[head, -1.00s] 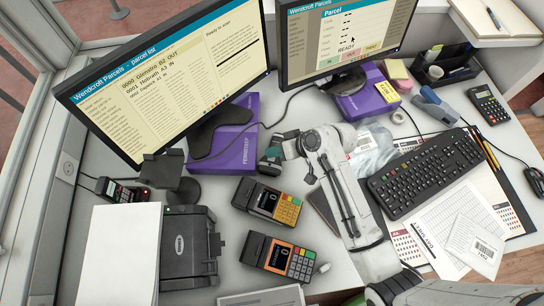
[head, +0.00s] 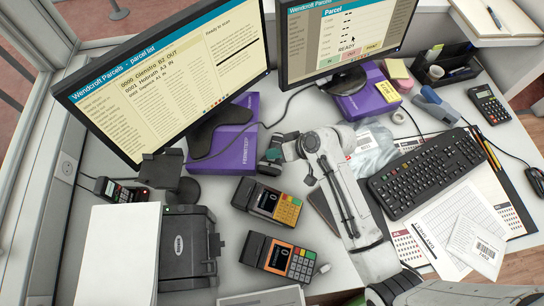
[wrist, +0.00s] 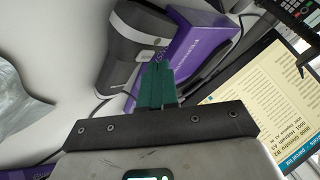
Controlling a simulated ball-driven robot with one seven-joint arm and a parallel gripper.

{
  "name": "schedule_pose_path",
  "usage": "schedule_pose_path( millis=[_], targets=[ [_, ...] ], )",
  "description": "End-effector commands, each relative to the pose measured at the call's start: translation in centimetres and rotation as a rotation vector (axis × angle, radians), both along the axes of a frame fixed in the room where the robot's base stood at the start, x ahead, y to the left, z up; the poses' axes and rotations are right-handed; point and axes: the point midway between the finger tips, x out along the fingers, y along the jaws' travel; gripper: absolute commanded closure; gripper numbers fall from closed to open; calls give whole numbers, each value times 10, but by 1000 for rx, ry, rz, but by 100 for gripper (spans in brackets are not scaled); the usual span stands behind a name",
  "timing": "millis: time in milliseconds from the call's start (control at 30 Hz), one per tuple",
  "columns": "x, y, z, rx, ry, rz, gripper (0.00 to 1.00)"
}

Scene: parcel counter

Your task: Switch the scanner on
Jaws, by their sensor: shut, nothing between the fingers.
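A grey and black device, seemingly the scanner, shows in the wrist view (wrist: 131,48), beside a purple box (wrist: 185,45). In the head view it is a small dark shape (head: 269,168) at the box's right end, largely blended with my fingers. My gripper (head: 272,156) is above the counter there, shut and empty. Its green fingers show in the wrist view (wrist: 160,85), overlapping the device's lower part; I cannot tell whether they touch it.
Two monitors (head: 165,80) (head: 345,40) stand behind. Two card terminals (head: 268,202) (head: 278,257) lie near my arm, with a black printer (head: 188,250) and a dark stand-mounted device (head: 162,170) to the left. A keyboard (head: 425,172) is at right.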

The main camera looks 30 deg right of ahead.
Motion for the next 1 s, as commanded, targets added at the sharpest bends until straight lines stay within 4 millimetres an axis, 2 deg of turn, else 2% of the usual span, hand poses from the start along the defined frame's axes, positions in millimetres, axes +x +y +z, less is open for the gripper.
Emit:
schedule_pose_path(
  millis=[600, 1000],
  targets=[
    [0, 0, -7, 0, 0, 0, 100],
    [0, 0, 6, 0, 0, 0, 100]
  ],
)
